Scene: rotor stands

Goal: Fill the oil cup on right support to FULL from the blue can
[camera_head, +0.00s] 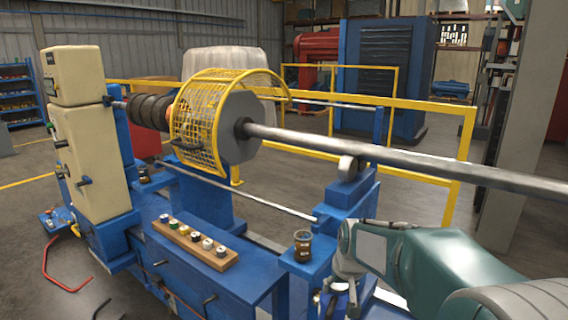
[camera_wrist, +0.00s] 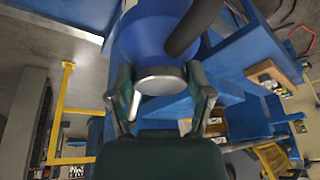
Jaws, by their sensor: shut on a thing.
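The oil cup (camera_head: 302,246), a small jar with brownish contents, sits on a blue ledge of the right support (camera_head: 345,200). Its level mark is too small to read. My gripper (camera_wrist: 162,95) is shut on the blue can (camera_wrist: 145,38), its two fingers at the can's sides. The can has a dark curved spout or handle and a pale round end facing the wrist camera. In the head view, my gripper (camera_head: 343,275) is low at the right, just right of the oil cup and apart from it. The can is mostly hidden there.
A wooden rack (camera_head: 190,245) with several small pots lies on the blue bench left of the cup. The long steel shaft (camera_head: 400,158) crosses above my arm to a yellow mesh guard (camera_head: 205,115). A yellow railing (camera_head: 455,150) stands behind.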

